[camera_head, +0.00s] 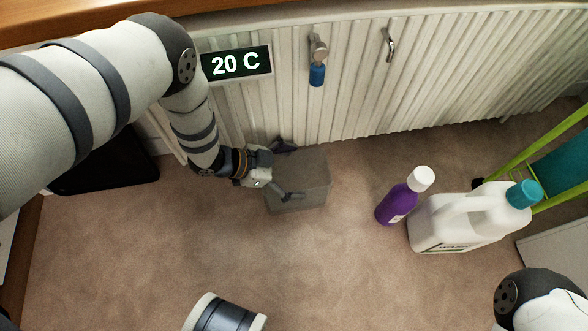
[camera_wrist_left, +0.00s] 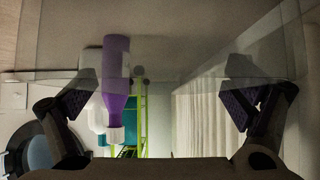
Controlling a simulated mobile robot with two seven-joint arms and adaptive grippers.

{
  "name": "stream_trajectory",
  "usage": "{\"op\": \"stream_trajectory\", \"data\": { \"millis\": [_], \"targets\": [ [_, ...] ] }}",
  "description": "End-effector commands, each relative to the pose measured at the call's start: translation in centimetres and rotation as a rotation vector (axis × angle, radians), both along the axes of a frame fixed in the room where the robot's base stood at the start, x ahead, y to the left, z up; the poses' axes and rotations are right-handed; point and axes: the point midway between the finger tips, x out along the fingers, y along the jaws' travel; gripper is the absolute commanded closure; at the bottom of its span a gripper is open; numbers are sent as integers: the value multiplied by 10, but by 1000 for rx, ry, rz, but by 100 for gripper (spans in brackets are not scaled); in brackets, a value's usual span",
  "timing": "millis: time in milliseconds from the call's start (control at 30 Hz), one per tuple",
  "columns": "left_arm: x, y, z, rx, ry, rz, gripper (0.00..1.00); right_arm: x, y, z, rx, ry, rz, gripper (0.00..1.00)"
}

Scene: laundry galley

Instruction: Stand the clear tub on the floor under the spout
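The clear tub (camera_head: 314,185) is a see-through grey box, upright near the foot of the ribbed white panel; whether its base touches the floor is hard to tell. My left gripper (camera_head: 288,172) is at its left end, one finger on the far side and one on the near side. In the left wrist view the two fingers (camera_wrist_left: 160,88) are wide apart with clear walls around the tips; contact is unclear. The spout (camera_head: 318,50), metal with a blue end (camera_head: 317,75), sticks out of the panel above and behind the tub. My right gripper is not visible.
A purple bottle (camera_head: 396,205) and a large white jug (camera_head: 455,222) with a teal cap stand right of the tub. A metal hook-like fitting (camera_head: 390,42) and a "20 C" display (camera_head: 237,64) are on the panel. A green frame (camera_head: 540,150) stands far right.

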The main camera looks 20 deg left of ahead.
Motion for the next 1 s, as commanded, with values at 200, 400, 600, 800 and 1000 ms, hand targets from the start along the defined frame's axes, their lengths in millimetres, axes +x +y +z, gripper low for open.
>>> {"op": "stream_trajectory", "data": {
  "millis": [200,400,600,800,1000],
  "targets": [
    [0,0,0,0,0,0,0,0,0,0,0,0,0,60],
    [-3,5,11,2,0,2,0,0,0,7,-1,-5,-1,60],
    [-27,40,48,1,-4,3,0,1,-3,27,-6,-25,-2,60],
    [-48,69,73,0,-2,2,0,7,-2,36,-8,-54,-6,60],
    [-55,78,78,-1,0,1,0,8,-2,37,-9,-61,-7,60]
  ]
}}
